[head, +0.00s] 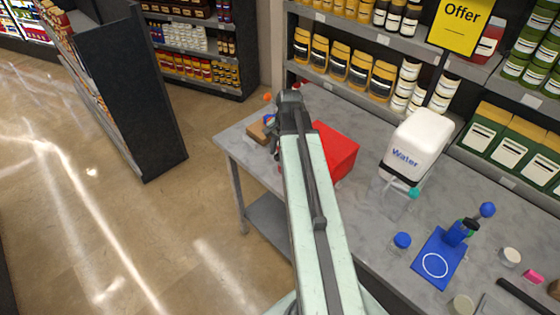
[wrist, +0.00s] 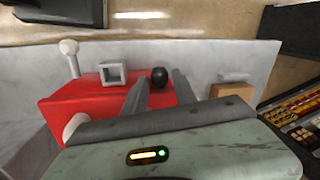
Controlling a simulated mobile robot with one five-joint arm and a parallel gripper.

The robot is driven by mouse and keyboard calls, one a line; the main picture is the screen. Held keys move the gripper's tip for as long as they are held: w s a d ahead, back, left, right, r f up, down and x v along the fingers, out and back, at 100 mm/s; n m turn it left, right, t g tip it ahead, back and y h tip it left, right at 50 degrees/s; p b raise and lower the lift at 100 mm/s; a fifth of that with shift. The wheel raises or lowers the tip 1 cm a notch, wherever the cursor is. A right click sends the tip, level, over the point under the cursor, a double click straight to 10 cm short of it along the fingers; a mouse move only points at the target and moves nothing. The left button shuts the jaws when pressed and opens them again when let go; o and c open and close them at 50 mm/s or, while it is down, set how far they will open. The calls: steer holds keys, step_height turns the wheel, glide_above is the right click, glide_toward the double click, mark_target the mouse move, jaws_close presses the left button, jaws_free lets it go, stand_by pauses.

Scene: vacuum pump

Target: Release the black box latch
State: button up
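No black box shows clearly in either view. A red box (head: 335,150) sits on the grey table beyond my arm in the head view, and it fills much of the wrist view (wrist: 75,110). In the head view my arm hides most of the gripper.
A brown block (head: 257,132) lies at the table's left end. A white water container (head: 415,145), a blue plate (head: 437,262) with a blue device and several small items stand to the right. Stocked shelves (head: 390,40) rise behind the grey table (head: 375,215). The floor at left is clear.

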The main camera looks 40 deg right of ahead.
steer(key=shift+f, duration=0.7)
steer(key=shift+r, duration=0.1)
steer(key=shift+w, duration=0.1)
jaws_close()
stand_by(0.6)
steer(key=shift+w+d, duration=0.1)
